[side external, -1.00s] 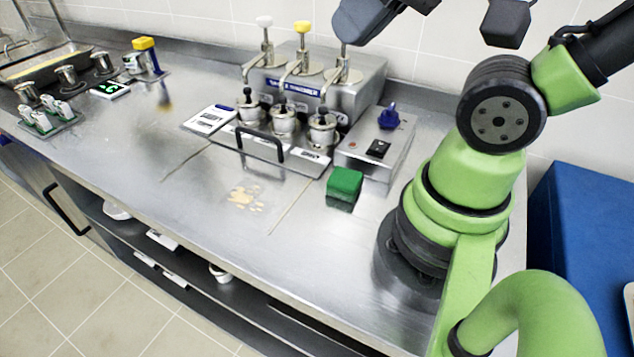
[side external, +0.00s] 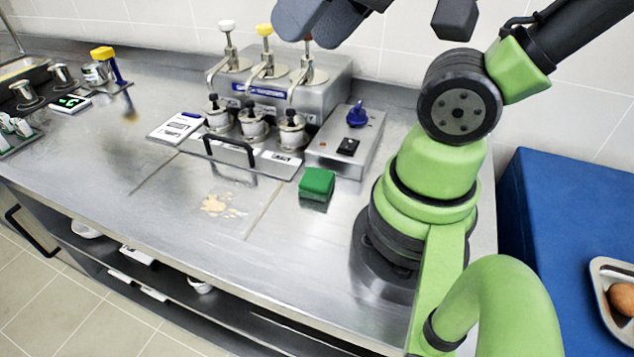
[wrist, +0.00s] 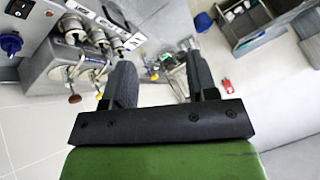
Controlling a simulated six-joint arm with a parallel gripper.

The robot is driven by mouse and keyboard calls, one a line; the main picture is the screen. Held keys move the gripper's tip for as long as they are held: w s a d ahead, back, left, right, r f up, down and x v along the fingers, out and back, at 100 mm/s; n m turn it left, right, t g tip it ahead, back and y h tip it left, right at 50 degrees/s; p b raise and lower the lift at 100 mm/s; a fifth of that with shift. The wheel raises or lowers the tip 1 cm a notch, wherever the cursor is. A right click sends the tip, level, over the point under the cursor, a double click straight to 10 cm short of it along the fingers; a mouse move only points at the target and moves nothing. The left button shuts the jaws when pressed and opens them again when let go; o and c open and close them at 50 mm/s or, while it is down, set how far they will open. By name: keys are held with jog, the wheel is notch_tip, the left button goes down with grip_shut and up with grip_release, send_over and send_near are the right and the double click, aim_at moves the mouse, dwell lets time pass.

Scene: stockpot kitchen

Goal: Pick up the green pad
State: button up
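The green pad (side external: 317,182) is a small block lying on the steel counter (side external: 190,235), in front of the grey switch box and to the left of my arm's base. In the wrist view, the two dark fingers of my gripper (wrist: 160,72) stand apart with nothing held between them. In the side view only dark parts of my arm's end show at the top edge, well above the counter, and the fingers cannot be made out clearly. I cannot make out the green pad in the wrist view.
The pump dispenser (side external: 300,95) with several pumps stands behind the pad, with a black handle (side external: 230,143) in front. The switch box (side external: 345,140) has a blue knob. A beige spill (side external: 220,205) lies left of the pad. A blue surface (side external: 570,210) is at the right.

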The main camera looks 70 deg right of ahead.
jog(key=o, duration=0.4)
jog(key=shift+c, duration=0.2)
jog(key=n+g+h, duration=0.2)
jog(key=n+g, duration=0.3)
jog(key=g, duration=0.2)
send_over(317, 177)
notch_tip(317, 177, down, 21)
jog(key=shift+f, duration=4.85)
